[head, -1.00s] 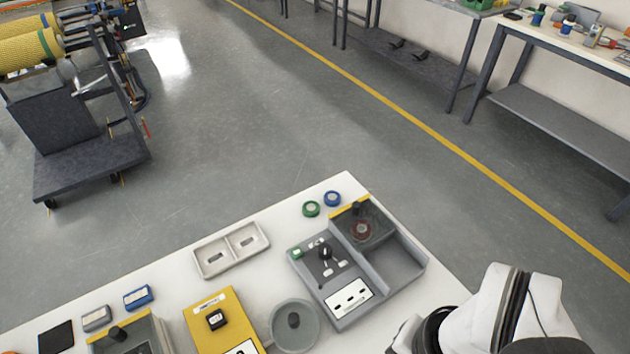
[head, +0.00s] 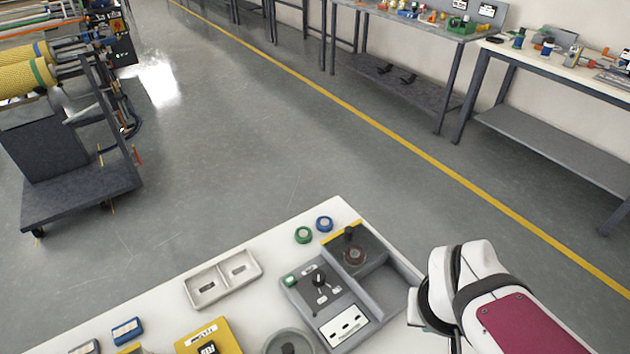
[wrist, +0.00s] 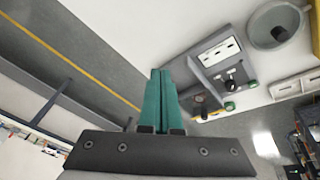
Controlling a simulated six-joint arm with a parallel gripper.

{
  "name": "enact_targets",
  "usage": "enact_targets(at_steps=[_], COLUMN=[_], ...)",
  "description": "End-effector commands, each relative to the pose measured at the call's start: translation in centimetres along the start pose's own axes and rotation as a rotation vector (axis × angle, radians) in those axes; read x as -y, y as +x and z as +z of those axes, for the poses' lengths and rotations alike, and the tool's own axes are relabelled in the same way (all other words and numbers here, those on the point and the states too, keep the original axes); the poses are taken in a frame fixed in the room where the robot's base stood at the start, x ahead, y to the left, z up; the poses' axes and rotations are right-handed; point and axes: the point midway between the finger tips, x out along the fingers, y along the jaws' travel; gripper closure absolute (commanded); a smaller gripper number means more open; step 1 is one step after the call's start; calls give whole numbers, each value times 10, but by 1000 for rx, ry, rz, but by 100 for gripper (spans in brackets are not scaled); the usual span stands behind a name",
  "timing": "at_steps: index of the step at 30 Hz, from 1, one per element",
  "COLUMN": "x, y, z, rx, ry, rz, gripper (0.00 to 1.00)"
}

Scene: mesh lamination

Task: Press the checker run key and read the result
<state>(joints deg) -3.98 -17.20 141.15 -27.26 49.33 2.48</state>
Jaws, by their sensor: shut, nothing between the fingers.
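A grey device that looks like the checker (head: 312,309) sits at the bench's right end. It has a black knob (head: 319,279), a small green key (head: 290,281) and a white panel with dark slots (head: 345,327); which key is the run key I cannot tell. No result is readable. The device also shows upside down in the wrist view, with its white panel (wrist: 218,51) and green key (wrist: 229,106). My gripper (wrist: 160,72) has teal fingers closed together with nothing between them, apart from the device. In the head view the fingers are not visible.
A grey tray (head: 400,291) with a yellow-edged block adjoins the device. The bench's far edge borders open floor.

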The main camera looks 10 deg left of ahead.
Motion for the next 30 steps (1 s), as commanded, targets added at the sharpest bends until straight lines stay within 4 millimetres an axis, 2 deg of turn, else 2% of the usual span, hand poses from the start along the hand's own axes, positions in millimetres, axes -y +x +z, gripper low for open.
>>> enact_targets(at_steps=[3,5,8,9,12,16,18,21,25,30], x=[8,19,50,66,111,173,201,232,253,259], y=[16,22,33,37,46,57,61,65,66,66], z=[-55,-82,-120,-131,-151,-155,-148,-135,-122,-117], rx=[-150,-229,-356,-405,-521,-653,-708,-768,-812,-825], ry=[-249,-383,-612,-706,-931,-1204,-1324,-1456,-1549,-1578], rz=[43,49,33,18,-43,-162,-233,-324,-400,-425], gripper=[100,100,100,100,100,100,100,100,100,100])
